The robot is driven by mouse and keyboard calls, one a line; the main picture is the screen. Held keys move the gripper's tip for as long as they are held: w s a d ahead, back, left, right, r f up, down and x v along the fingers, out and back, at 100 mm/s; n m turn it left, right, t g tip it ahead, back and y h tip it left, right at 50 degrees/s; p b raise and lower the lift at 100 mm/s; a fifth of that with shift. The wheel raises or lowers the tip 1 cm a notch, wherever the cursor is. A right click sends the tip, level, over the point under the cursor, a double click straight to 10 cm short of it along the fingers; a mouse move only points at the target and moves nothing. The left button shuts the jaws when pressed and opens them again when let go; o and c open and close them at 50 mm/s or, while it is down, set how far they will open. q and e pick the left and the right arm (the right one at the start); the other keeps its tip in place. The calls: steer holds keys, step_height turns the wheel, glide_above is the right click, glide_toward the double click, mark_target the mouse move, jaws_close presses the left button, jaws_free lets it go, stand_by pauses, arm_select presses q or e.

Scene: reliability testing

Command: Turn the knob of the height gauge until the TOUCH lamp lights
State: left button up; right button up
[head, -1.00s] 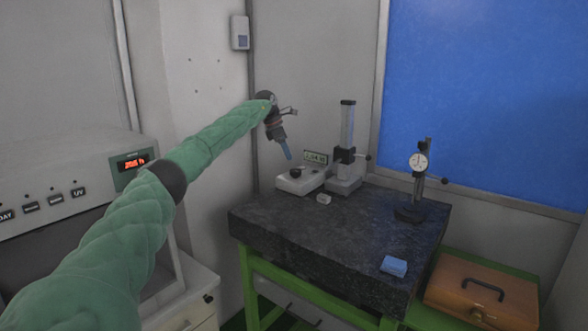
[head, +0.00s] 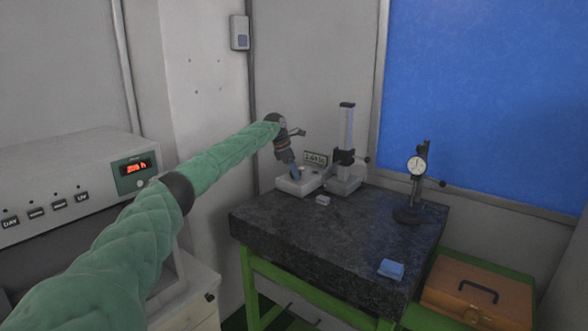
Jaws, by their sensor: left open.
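The height gauge (head: 346,150) stands at the back of the dark granite plate, with a grey column and base. A small readout (head: 315,158) shows beside it; its digits are too small to read surely. A light grey box (head: 307,183) sits left of the gauge base; my gripper covers its top, where a dark knob showed earlier. I cannot make out a lit TOUCH lamp. My right gripper is out of view.
A dial indicator on a stand (head: 417,167) is at the plate's right. A small pale block (head: 323,200) lies in front of the gauge, and a blue block (head: 391,269) near the front edge. The granite plate (head: 310,230) is clear in its middle. A brown case (head: 477,297) sits lower right.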

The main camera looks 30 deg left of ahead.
arm_select(q)
steer(key=c, duration=1)
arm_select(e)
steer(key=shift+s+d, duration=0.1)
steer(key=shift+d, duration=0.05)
arm_select(q)
steer(key=shift+n, duration=0.3)
